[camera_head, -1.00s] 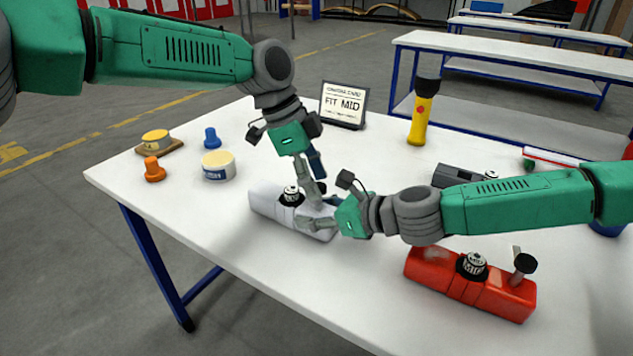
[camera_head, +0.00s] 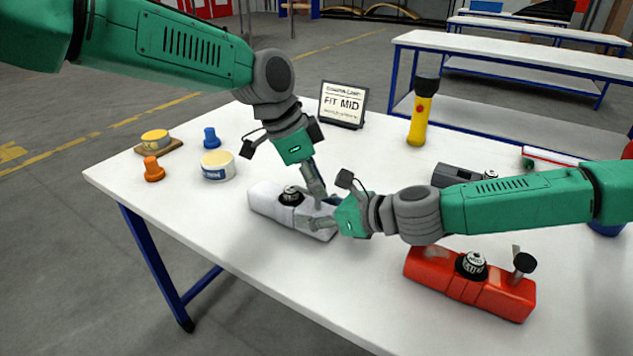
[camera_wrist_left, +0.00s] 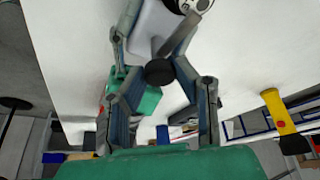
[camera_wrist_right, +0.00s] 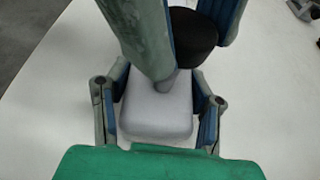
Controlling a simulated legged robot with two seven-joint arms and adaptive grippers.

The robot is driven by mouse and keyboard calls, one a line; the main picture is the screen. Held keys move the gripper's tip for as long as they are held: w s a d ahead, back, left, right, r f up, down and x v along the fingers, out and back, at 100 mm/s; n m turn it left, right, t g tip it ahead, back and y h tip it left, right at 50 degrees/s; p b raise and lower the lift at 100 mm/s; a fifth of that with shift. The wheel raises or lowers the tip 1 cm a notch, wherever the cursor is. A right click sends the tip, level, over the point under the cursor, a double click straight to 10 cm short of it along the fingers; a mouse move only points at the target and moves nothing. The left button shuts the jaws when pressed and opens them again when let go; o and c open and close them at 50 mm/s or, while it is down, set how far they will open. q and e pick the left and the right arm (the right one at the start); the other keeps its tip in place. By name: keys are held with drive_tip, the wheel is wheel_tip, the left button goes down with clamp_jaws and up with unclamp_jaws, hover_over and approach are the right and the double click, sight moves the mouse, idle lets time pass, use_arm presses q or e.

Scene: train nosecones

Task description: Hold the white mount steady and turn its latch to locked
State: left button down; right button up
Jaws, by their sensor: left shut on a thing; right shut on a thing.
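The white mount (camera_head: 264,199) lies on the table with a black-collared dial (camera_head: 291,196) on top. My right gripper (camera_head: 322,222) is shut on the mount's near right end; that white end shows between its fingers in the right wrist view (camera_wrist_right: 157,112). The latch has a grey stem and a black round knob (camera_wrist_left: 159,72), which shows between the fingers of my left gripper (camera_head: 318,196). The left gripper comes from above and is shut on the latch. In the head view the fingers hide the latch. The knob also shows in the right wrist view (camera_wrist_right: 196,36).
A red mount (camera_head: 470,286) with a dial and upright latch stands at front right. A dark grey mount (camera_head: 458,174) sits behind my right arm. A sign (camera_head: 343,104) reads "FIT MID". A yellow flashlight (camera_head: 420,112), a tub (camera_head: 218,165) and pegs stand around.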

use_arm(q)
drive_tip(key=shift+n, duration=0.6)
use_arm(e)
drive_tip(key=shift+d+f, duration=0.1)
drive_tip(key=shift+f, duration=0.15)
use_arm(q)
drive_tip(key=c, duration=1.3)
unclamp_jaws()
drive_tip(key=shift+o, duration=0.2)
drive_tip(key=shift+r, duration=0.1)
drive_tip(key=v, duration=1.1)
drive_tip(key=shift+s+r, duration=0.25)
drive_tip(key=shift+r, duration=0.1)
drive_tip(key=shift+a, duration=0.1)
